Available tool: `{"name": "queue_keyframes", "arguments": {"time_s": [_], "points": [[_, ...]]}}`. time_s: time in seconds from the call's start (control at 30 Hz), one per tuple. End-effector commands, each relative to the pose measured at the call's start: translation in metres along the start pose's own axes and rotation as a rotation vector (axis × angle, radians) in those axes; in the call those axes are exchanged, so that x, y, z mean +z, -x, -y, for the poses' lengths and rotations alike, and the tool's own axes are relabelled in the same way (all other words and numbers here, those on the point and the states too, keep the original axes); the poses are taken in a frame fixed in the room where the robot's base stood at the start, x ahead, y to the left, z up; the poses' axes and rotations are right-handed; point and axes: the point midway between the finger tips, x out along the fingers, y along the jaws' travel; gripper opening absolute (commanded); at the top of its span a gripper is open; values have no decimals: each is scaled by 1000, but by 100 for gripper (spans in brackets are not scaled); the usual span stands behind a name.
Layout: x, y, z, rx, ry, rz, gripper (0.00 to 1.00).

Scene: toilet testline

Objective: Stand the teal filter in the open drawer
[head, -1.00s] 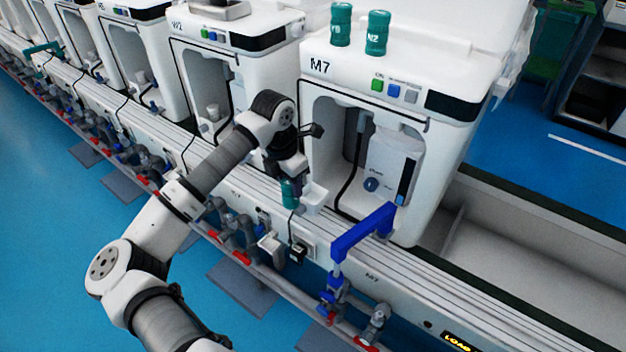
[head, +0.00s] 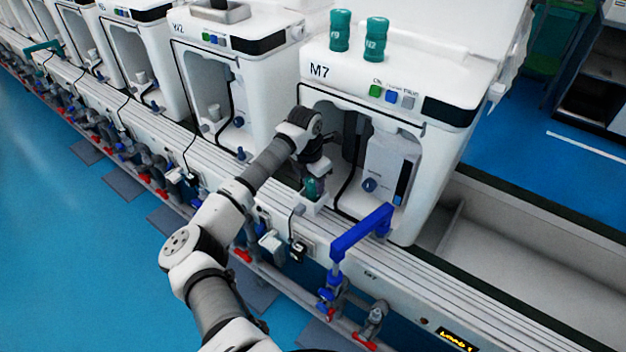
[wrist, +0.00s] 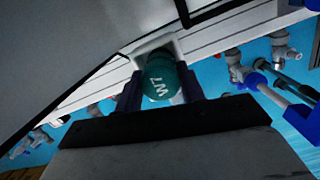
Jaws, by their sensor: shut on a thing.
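The teal filter (head: 313,188) is upright between the fingers of my gripper (head: 314,178). In the wrist view the filter's (wrist: 161,72) round top with white lettering shows between the two dark fingers (wrist: 160,88). The small white open drawer (head: 311,208) juts from the front of machine M7 at its lower left. The filter is over or partly inside the drawer; its lower end is hidden by the drawer front. In the wrist view the drawer's white rim (wrist: 150,44) frames the filter's far side. I cannot tell whether the filter touches the drawer floor.
A blue pipe handle (head: 362,230) stands just right of the drawer. Two more teal filters (head: 340,30) (head: 376,39) stand on top of M7. M7's open bay (head: 345,150) with a dark hose is behind my gripper. Pipes with red valves run below the ledge.

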Motion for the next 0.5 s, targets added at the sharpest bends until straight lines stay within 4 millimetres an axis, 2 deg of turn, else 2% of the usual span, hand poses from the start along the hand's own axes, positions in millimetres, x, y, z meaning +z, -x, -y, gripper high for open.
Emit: {"name": "queue_keyframes", "arguments": {"time_s": [0.37,0.4,0.5], "points": [[-1,-6,0,1,-1,1,15],[0,-6,0,1,-1,1,41],[0,-5,0,1,0,1,55]]}}
